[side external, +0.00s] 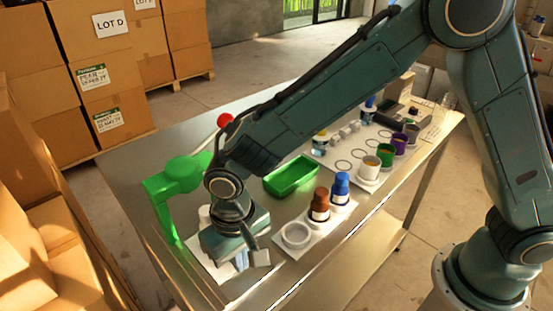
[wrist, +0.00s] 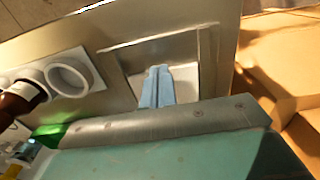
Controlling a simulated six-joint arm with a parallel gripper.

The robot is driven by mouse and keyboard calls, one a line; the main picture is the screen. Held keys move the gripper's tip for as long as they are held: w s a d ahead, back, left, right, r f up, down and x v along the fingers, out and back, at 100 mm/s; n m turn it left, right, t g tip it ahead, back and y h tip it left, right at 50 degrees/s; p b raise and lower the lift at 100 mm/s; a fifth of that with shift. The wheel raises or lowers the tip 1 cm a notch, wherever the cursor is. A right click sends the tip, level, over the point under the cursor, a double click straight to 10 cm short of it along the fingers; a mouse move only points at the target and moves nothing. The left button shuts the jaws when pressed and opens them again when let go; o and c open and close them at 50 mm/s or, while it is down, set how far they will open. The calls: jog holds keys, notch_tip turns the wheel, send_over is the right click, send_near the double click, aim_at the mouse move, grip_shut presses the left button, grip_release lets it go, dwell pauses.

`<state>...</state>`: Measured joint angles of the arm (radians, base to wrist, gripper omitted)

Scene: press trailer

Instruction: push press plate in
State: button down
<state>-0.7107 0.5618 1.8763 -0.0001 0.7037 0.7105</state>
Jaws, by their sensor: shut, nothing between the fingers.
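A green press (side external: 180,177) with a red ball handle (side external: 225,120) stands at the left end of the metal table. A pale flat plate (side external: 222,271), which looks like the press plate, lies in front of it, partly hidden by my wrist. It also shows in the wrist view (wrist: 184,72), beneath and around the fingertips. My gripper (side external: 242,263) points down over this plate. In the wrist view its blue fingers (wrist: 157,77) are together with nothing between them. I cannot tell whether the fingertips touch the plate.
A white ring (side external: 297,235), a brown bottle (side external: 319,204) and a blue bottle (side external: 340,188) stand on a white mat to the right. A green tray (side external: 292,177) is behind them. Cardboard boxes (side external: 60,270) stand close on the left.

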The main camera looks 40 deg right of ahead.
jog(key=shift+w, duration=3.55)
jog(key=shift+s, duration=0.45)
jog(key=shift+r, duration=0.1)
notch_tip(320, 180, up, 9)
